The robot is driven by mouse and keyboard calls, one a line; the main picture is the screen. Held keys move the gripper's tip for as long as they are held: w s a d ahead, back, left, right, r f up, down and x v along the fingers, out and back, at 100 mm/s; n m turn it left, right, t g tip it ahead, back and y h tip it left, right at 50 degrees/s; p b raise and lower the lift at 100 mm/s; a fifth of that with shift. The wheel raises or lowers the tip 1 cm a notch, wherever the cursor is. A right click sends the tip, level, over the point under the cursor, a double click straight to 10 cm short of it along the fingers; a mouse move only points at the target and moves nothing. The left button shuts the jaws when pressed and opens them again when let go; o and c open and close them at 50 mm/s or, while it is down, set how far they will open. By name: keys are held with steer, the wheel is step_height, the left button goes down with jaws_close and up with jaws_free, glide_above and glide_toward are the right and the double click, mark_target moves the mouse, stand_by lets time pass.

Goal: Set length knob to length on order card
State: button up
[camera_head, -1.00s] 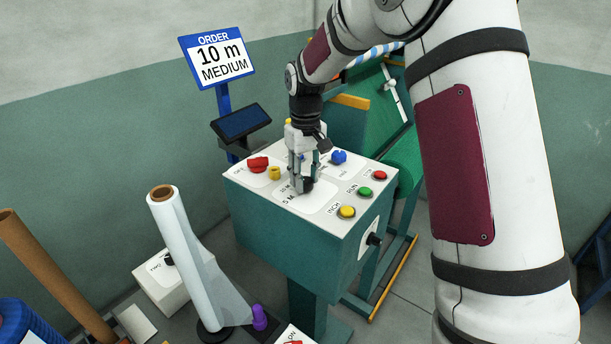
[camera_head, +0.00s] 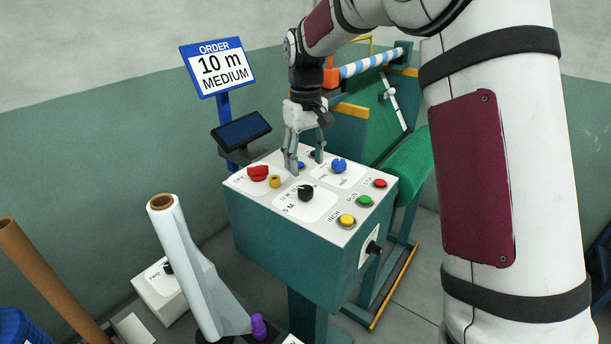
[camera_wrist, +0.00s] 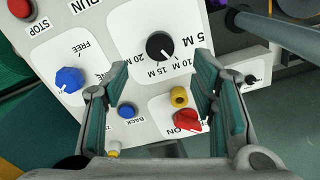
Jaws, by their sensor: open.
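The order card (camera_head: 218,67) reads 10 m MEDIUM. The black length knob (camera_head: 305,192) stands on a white plate on top of the control box, uncovered. In the wrist view the black knob (camera_wrist: 160,46) has 5 M, 10 M, 15 M and 20 M around it. A pale mark on the knob seems to face the 10 M side, but it is small. My gripper (camera_head: 306,162) is open and empty, above the panel and behind the knob. In the wrist view my gripper's fingers (camera_wrist: 162,76) are spread wide, apart from the knob.
A film roll (camera_head: 190,265) stands at front left. Green netting (camera_head: 412,162) lies at right.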

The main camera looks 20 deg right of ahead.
steer(key=shift+r, duration=2.25)
steer(key=s+r+m+t, duration=0.1)
steer(key=s+r, duration=0.3)
steer(key=s, duration=0.4)
steer(key=s+r+t, duration=0.1)
steer(key=s+r, duration=0.3)
steer(key=s, duration=0.4)
steer(key=s+f+m+t, duration=0.1)
steer(key=s+f, duration=0.1)
steer(key=s, duration=0.6)
steer(key=s+f+m+t, duration=0.1)
steer(key=s+f+t, duration=0.1)
steer(key=s, duration=0.7)
steer(key=shift+s+d+f, duration=0.15)
steer(key=shift+f, duration=0.15)
